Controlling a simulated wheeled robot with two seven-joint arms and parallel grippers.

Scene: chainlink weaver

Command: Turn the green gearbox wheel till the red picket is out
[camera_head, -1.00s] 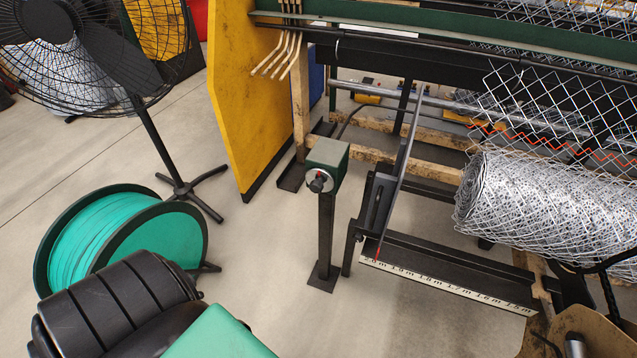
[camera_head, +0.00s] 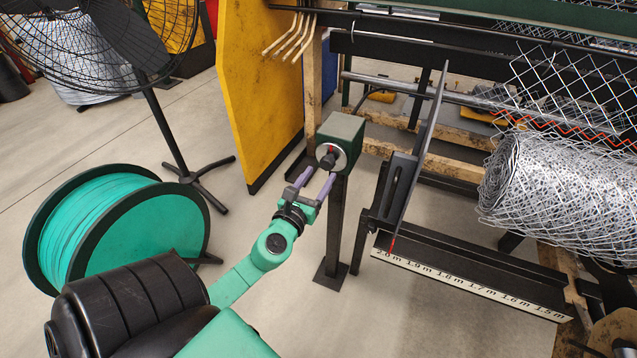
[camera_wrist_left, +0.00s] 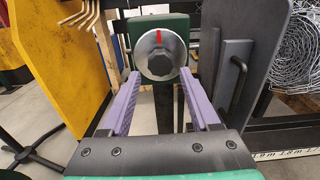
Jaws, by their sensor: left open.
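The green gearbox (camera_head: 342,130) sits on a black post. Its wheel (camera_head: 328,158) is a pale disc with a dark faceted knob; in the wrist view the wheel (camera_wrist_left: 160,55) has a red mark at the top. My left gripper (camera_head: 319,178) is open, its purple fingers pointing at the wheel from just in front. In the wrist view the fingers (camera_wrist_left: 159,78) stand to either side below the knob, apparently not touching it. The red picket (camera_head: 570,132) is a zigzag wire across the mesh above the silver roll, still among the grey wires. My right gripper is out of view.
A ruler strip (camera_head: 470,285) runs below. A yellow panel (camera_head: 258,90) is behind left, a fan (camera_head: 90,40) and green spool (camera_head: 120,225) further left. The mesh roll (camera_head: 560,185) lies right.

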